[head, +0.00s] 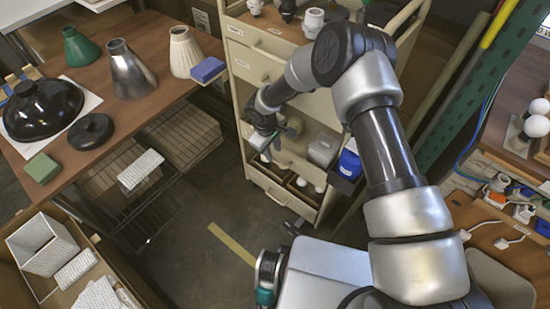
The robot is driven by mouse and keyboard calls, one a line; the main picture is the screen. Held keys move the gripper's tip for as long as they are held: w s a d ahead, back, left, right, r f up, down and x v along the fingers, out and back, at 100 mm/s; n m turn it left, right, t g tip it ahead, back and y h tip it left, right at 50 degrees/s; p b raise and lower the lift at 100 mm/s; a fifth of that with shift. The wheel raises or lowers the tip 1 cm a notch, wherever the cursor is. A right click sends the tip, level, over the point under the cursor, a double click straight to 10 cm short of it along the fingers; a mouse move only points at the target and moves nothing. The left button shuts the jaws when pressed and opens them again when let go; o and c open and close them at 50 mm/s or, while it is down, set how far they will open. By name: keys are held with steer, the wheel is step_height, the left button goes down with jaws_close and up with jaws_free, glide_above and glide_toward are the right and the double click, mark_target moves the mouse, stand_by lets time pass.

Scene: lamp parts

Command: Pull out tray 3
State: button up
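A cream drawer cabinet (236,95) stands at the top centre, with labelled drawer fronts and bar handles. The upper drawer front (256,42) and the one below it (262,70) look closed. Lower down, trays with small parts show, and the bottom tray front (280,190) has a handle. I cannot read the labels, so I cannot tell which tray is number 3. My gripper (264,144) is at the left part of the cabinet front, at mid height, close to a tray front. Its fingers are small and partly hidden, and I cannot tell whether they touch a handle.
A wooden table (150,105) at left holds lamp shades and a black dome (42,108). A box with white blocks (42,245) is at lower left. The floor (200,215) before the cabinet is clear.

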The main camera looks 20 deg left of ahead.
mark_target(276, 161)
steer(key=f, duration=0.2)
steer(key=w+f, duration=0.1)
steer(key=f, duration=0.2)
steer(key=shift+d+f+b, duration=0.2)
steer(key=shift+f+b, duration=0.15)
steer(key=shift+b, duration=0.05)
jaws_close()
